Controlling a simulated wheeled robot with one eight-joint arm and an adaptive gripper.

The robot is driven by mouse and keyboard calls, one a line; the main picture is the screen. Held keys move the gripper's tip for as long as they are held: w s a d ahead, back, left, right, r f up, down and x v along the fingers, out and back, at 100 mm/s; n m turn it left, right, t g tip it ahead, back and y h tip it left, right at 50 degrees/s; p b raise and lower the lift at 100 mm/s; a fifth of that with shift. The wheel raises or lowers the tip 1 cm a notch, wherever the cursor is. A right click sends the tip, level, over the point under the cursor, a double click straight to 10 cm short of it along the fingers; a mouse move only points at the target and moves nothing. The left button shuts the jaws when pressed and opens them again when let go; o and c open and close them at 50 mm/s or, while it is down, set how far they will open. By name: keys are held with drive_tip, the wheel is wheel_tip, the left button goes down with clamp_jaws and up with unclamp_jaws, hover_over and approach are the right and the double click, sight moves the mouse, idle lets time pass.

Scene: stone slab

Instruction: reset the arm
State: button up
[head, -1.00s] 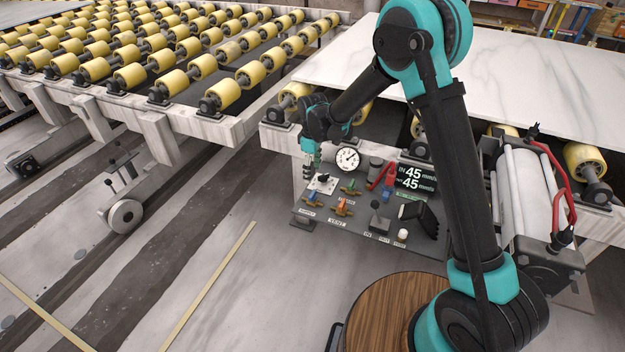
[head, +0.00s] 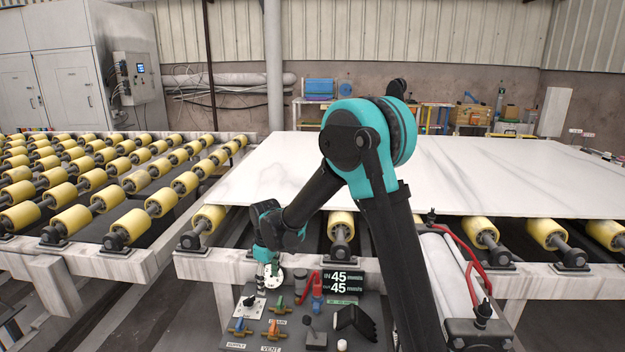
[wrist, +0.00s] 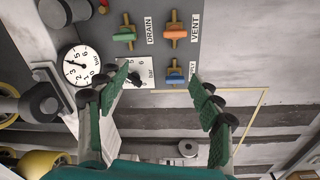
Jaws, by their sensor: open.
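My gripper (head: 268,266) is open and empty. In the head view it hangs above the left part of the control panel, partly covering the pressure gauge. In the wrist view its two green-padded fingers (wrist: 163,90) are spread wide with nothing between the pads. The round white gauge (wrist: 82,65) shows left of the fingers there. The arm is bent, with its teal elbow (head: 362,140) raised in front of the slab.
The panel carries a green valve (wrist: 124,34), an orange valve (wrist: 174,33), a blue valve (wrist: 175,77) and a black lever (head: 315,328). A white stone slab (head: 480,175) lies on rollers behind. A yellow roller conveyor (head: 120,207) stands left. A white cylinder (head: 447,275) stands right of the arm.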

drive_tip(key=s+d+r+m+t, duration=0.1)
drive_tip(key=s+d+r+m, duration=0.1)
drive_tip(key=d, duration=0.6)
drive_tip(key=s+d+r+m, duration=0.2)
drive_tip(key=s+d+m, duration=0.1)
drive_tip(key=d, duration=0.4)
drive_tip(key=s+d+r+m+t, duration=0.1)
drive_tip(key=s+d+r+m, duration=0.1)
drive_tip(key=d, duration=0.6)
drive_tip(key=s+d+f+m+t, duration=0.1)
drive_tip(key=s+d+f+m, duration=0.2)
drive_tip(key=s+d+m, duration=0.4)
drive_tip(key=s+d, duration=0.4)
drive_tip(key=s, duration=0.2)
drive_tip(key=shift+d+t, duration=0.3)
drive_tip(key=shift+d, duration=0.05)
